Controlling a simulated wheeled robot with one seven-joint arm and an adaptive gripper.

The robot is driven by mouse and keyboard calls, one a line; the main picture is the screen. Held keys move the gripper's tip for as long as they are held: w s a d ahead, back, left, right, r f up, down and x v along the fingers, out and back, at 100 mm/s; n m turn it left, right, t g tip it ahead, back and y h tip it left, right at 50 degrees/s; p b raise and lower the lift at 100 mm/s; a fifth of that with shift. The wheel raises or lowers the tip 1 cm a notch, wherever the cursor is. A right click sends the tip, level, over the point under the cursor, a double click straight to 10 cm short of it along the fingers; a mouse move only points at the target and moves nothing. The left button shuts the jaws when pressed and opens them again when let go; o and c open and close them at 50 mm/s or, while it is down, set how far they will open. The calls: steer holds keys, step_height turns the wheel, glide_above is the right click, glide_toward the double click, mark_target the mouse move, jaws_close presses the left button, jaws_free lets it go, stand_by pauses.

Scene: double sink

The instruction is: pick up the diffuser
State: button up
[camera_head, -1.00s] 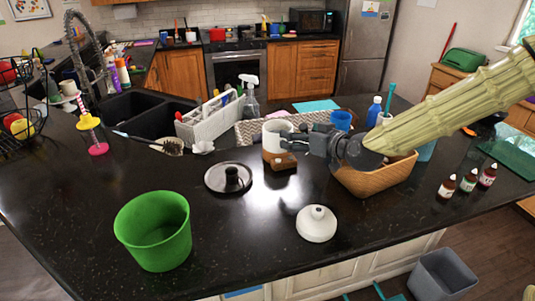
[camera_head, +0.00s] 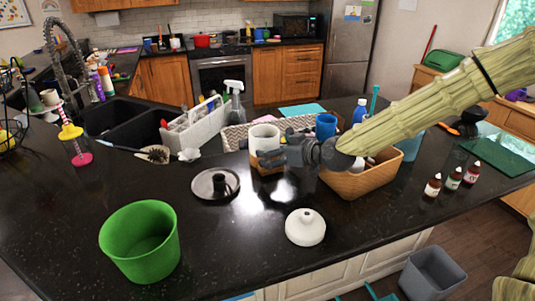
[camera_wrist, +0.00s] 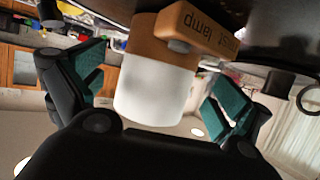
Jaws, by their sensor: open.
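The diffuser appears to be the white cylinder (camera_head: 264,136) on a light-wood base (camera_head: 268,167), standing on the dark counter. In the wrist view the diffuser (camera_wrist: 150,92) appears upside down, with a wooden block lettered "mist lamp" (camera_wrist: 205,30) at its base. My gripper (camera_head: 275,155) reaches in from the right at the diffuser's lower part and hides some of it. In the wrist view my gripper (camera_wrist: 160,85) is open, with teal-padded fingers on either side of the white cylinder. Gaps show on both sides; I see no finger pressed on it.
A wooden basket (camera_head: 360,181) stands close under my arm. A round dark lid (camera_head: 216,184), a white domed piece (camera_head: 305,227) and a green bucket (camera_head: 140,243) stand nearer. Small brown bottles (camera_head: 453,179) stand at right. Behind are a white caddy (camera_head: 197,130) and a blue cup (camera_head: 326,126).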

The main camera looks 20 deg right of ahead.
steer(key=shift+p+x, duration=0.6)
steer(key=shift+x, duration=1.6)
steer(key=c, duration=1.3)
